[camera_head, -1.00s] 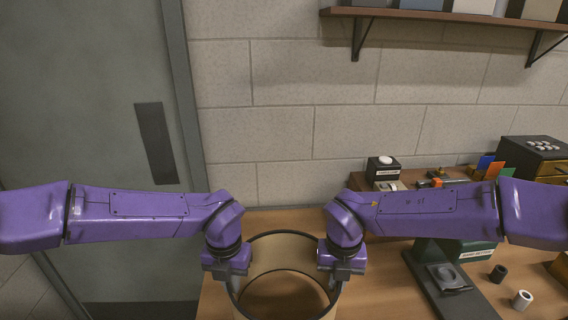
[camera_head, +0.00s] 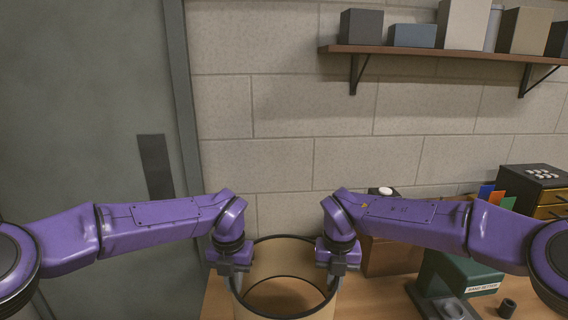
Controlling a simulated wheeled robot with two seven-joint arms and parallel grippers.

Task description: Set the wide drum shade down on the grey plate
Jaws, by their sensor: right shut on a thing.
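The wide drum shade (camera_head: 284,258) is a beige open cylinder with dark rims, upright at the bottom centre of the head view. Its lower part is cut off by the frame edge. My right gripper (camera_head: 334,276) is shut on the right side of its rim. My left gripper (camera_head: 236,276) is at the left side of its rim, with its fingers at the wall, and appears closed on it. I cannot make out the grey plate in this view.
The wooden table (camera_head: 385,295) shows around the shade. At right are a green labelled machine (camera_head: 463,277), a small dark cylinder (camera_head: 507,308) and a dark drawer box (camera_head: 540,178). A wall shelf (camera_head: 450,52) holds several boxes. A grey door (camera_head: 95,100) is at left.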

